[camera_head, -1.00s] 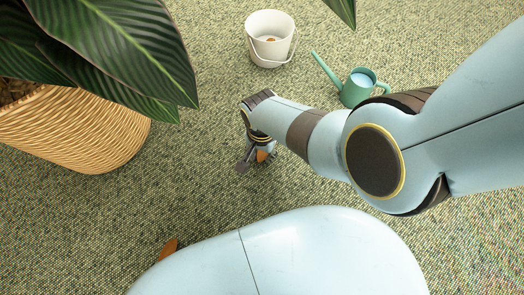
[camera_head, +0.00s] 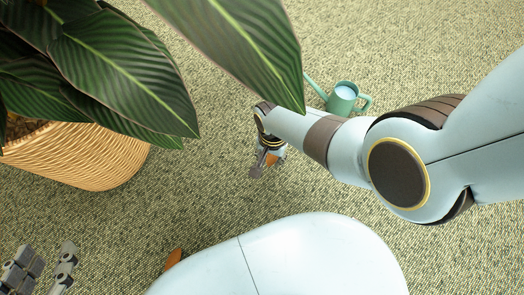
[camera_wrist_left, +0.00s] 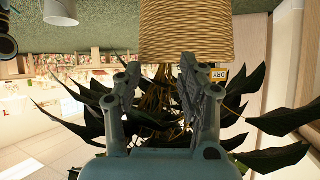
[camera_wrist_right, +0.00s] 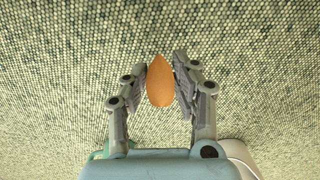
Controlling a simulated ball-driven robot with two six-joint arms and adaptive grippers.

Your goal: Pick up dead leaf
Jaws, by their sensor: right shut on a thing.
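An orange dead leaf (camera_wrist_right: 160,85) stands between the fingers of my right gripper (camera_wrist_right: 163,82), which is shut on it, in the right wrist view. In the head view my right gripper (camera_head: 264,166) points down over the carpet with the orange leaf (camera_head: 279,155) at its fingers. Its height above the carpet is hard to tell. A second orange-brown piece, perhaps another dead leaf (camera_head: 173,258), lies partly hidden behind my body. My left gripper (camera_head: 42,268) is open and empty at the lower left; its spread fingers show in the left wrist view (camera_wrist_left: 155,85).
A large plant in a woven pot (camera_head: 95,160) stands at the left, and its broad leaves overhang the view. A green watering can (camera_head: 344,98) stands beyond my right arm. A white bucket (camera_wrist_left: 61,12) shows in the left wrist view. Carpet between pot and right gripper is clear.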

